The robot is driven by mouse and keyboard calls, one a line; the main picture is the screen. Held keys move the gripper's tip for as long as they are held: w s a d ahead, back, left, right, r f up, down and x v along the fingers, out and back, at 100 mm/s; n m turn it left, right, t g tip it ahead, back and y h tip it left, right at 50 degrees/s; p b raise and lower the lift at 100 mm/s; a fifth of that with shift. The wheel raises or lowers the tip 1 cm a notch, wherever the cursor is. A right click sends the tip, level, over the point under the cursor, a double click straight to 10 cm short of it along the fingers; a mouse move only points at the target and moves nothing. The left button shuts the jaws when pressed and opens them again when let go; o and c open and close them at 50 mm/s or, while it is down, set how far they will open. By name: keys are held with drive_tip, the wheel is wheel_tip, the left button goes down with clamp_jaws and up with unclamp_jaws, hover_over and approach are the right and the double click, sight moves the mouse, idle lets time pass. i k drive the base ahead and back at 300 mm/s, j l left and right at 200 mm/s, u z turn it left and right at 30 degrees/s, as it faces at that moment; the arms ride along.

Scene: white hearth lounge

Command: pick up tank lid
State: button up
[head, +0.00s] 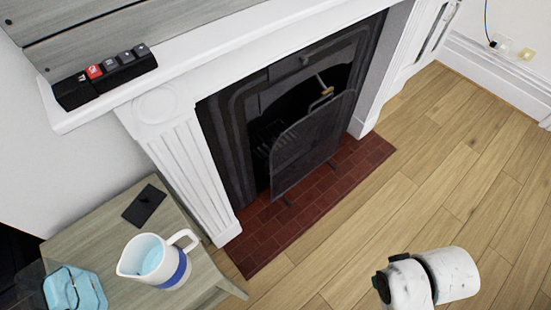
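A small flat black plate with a raised piece on top (145,205) lies on the grey wooden side table (110,215) at the left. It looks like the tank lid, though I cannot be certain. A clear, light-blue container (75,290), perhaps the tank, stands at the table's near left corner and is cut off by the frame's bottom edge. A white jug with a blue band (165,262) stands between the plate and the near table edge, holding light-blue liquid. White links of my arm show at the bottom right, over the floor, well away from the table. My gripper is not visible.
A white mantelpiece (240,45) rises behind the table, with a black block holder with one red block (104,76) on its shelf. A dark fireplace screen (310,145) stands on the red tiled hearth (265,237). Wooden floor (420,170) is clear at the right.

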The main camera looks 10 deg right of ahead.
sight(139, 211)
drive_tip(key=u, duration=1.5)
